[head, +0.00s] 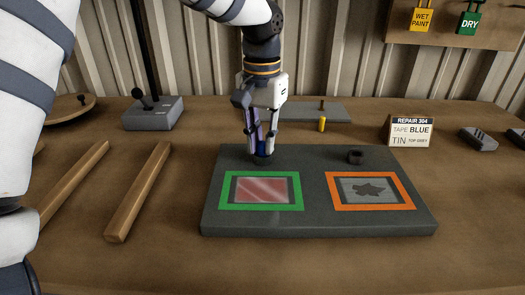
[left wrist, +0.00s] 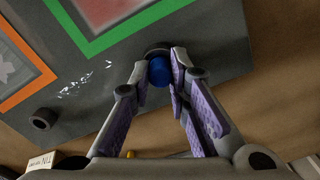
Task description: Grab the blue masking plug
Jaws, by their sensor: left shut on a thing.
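The blue masking plug (left wrist: 160,70) is between the fingertips of my left gripper (left wrist: 160,68) in the left wrist view. In the head view the plug (head: 262,147) shows as a small blue patch low between the fingers of my left gripper (head: 261,150). The gripper is shut on it and points down. The plug is at the back left of the dark grey panel (head: 320,228), at a dark round collar behind the green frame. I cannot tell whether the plug still sits in the collar. My right gripper is not in view.
The panel has a green-framed red window (head: 262,190), an orange-framed grey window (head: 370,190) and an empty-looking dark ring (head: 355,157). Two wooden bars (head: 137,190) lie left. A yellow plug (head: 322,124) and a REPAIR 304 card (head: 411,131) stand behind.

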